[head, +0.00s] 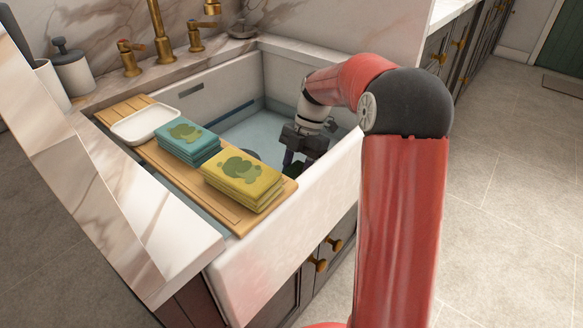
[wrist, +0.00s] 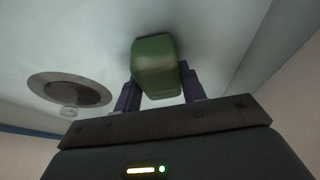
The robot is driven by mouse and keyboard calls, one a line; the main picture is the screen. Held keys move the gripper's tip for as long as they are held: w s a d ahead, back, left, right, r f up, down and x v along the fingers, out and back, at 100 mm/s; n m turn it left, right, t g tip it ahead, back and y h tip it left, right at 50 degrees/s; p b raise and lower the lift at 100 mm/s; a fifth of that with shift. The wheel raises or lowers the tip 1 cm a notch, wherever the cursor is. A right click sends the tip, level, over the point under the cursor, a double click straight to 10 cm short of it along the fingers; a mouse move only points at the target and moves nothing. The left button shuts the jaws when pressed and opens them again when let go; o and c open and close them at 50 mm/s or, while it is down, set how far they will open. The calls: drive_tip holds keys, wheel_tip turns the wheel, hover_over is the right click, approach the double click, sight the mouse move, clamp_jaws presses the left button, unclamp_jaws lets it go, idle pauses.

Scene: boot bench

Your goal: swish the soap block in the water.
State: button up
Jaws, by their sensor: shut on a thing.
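A green soap block (wrist: 155,68) is between the two fingers of my gripper (wrist: 160,88) in the wrist view. The fingers are shut on its sides, and it points away from the palm, over the pale sink floor. In the head view my gripper (head: 300,160) reaches down inside the white sink (head: 290,240), near its front wall. Only a dark green bit of the soap block (head: 293,169) shows there. Pale blue water (head: 250,128) covers the sink bottom. I cannot tell how deep the soap sits in the water.
A wooden board (head: 165,158) spans the sink's left side. It bears a white dish (head: 145,124), folded teal cloths (head: 188,142) and folded yellow cloths (head: 243,180). A brass tap (head: 160,40) stands behind. A round drain (wrist: 70,90) lies left of the soap in the wrist view.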

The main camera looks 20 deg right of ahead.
drive_tip(key=shift+w+d+r+p, duration=0.1)
drive_tip(key=shift+w+d+p, duration=0.15)
drive_tip(key=shift+w+d, duration=0.7)
drive_tip(key=shift+w+d+f+p, duration=0.1)
drive_tip(key=shift+w+d+p, duration=0.15)
drive_tip(key=shift+w+d, duration=0.7)
drive_tip(key=shift+w+d+r+p, duration=0.1)
drive_tip(key=shift+w+d+p, duration=0.3)
drive_tip(key=shift+d, duration=1)
drive_tip(key=shift+w, duration=0.1)
